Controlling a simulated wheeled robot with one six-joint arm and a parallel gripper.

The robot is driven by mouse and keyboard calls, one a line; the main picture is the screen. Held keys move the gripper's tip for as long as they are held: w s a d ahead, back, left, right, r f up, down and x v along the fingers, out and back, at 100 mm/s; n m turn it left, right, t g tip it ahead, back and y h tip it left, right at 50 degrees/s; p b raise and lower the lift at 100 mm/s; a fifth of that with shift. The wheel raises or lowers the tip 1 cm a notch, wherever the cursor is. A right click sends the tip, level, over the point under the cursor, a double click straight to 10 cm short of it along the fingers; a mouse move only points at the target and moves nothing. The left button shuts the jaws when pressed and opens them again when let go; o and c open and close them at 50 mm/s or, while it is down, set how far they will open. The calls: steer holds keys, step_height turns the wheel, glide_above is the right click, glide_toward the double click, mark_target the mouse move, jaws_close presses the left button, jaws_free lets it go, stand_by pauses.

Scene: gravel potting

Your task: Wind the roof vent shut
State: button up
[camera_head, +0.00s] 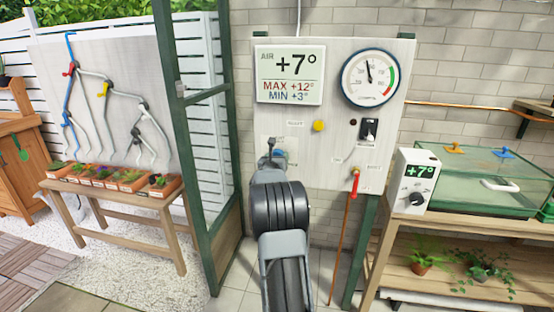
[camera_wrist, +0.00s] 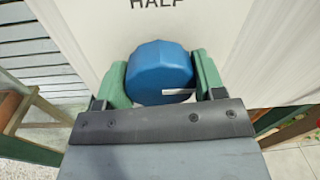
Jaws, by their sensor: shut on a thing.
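A blue faceted knob (camera_wrist: 160,66) sits on a pale panel in the wrist view, just below the printed word HALF. My gripper (camera_wrist: 160,82) is shut on it, with one green finger pad on each side. In the head view my gripper (camera_head: 272,150) is at the lower left of the instrument board (camera_head: 335,120). My arm hides most of that spot, so the knob's setting and other marks around it cannot be read. I cannot make out the roof vent itself in either view.
The board carries an air display (camera_head: 289,75), a round dial (camera_head: 370,78), a yellow button (camera_head: 319,125), a black switch (camera_head: 369,130) and a red-handled lever (camera_head: 354,183). A shelf with a glass case (camera_head: 485,180) stands right. A bench with potted plants (camera_head: 110,180) stands left.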

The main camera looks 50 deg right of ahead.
steer(key=shift+c, duration=0.5)
steer(key=shift+b, duration=0.3)
